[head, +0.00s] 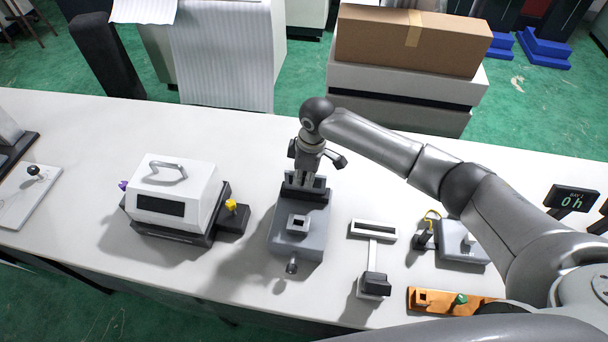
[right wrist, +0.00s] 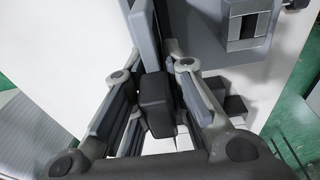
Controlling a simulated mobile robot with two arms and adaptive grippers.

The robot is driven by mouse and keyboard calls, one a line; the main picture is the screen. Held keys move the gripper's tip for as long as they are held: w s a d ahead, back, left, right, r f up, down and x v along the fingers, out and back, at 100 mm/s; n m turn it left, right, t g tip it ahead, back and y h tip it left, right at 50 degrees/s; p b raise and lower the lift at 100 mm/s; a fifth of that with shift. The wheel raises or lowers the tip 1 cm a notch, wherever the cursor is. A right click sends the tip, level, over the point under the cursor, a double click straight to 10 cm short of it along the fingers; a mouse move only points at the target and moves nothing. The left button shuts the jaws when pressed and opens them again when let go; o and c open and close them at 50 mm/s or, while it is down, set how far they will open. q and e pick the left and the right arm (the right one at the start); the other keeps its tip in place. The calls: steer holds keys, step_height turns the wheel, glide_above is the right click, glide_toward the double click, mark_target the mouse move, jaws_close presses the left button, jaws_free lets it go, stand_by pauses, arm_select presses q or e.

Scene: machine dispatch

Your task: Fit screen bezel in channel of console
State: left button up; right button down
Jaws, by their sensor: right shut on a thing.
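The grey console (head: 285,240) stands in the middle of the table, with a square socket on top and a knob at its front. My right gripper (head: 306,168) points down over the console's back end, where a dark upright part rises. In the right wrist view my right gripper (right wrist: 153,110) is shut on a dark, blocky piece (right wrist: 155,92), which I take for the screen bezel. The console (right wrist: 205,20) shows there at the upper right. The fingers hide much of the piece, and I cannot tell whether it sits in the channel. My left gripper is not in view.
A white box-shaped machine (head: 172,190) with a handle stands left of the console. A white slotted head on a stem (head: 374,230), an orange tray (head: 432,309) and a grey device (head: 463,243) stand to the right. Bare table lies around the console.

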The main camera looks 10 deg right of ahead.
steer(key=shift+f+b, duration=0.4)
steer(key=shift+f, duration=0.5)
steer(key=c, duration=1.4)
jaws_free()
steer(key=shift+o, duration=0.2)
steer(key=shift+r, duration=0.1)
steer(key=r, duration=0.4)
steer(key=d+r, duration=0.1)
steer(key=r, duration=0.6)
steer(key=shift+s+d+r, duration=0.15)
steer(key=shift+s+r, duration=0.1)
steer(key=shift+r, duration=0.15)
steer(key=shift+f, duration=0.1)
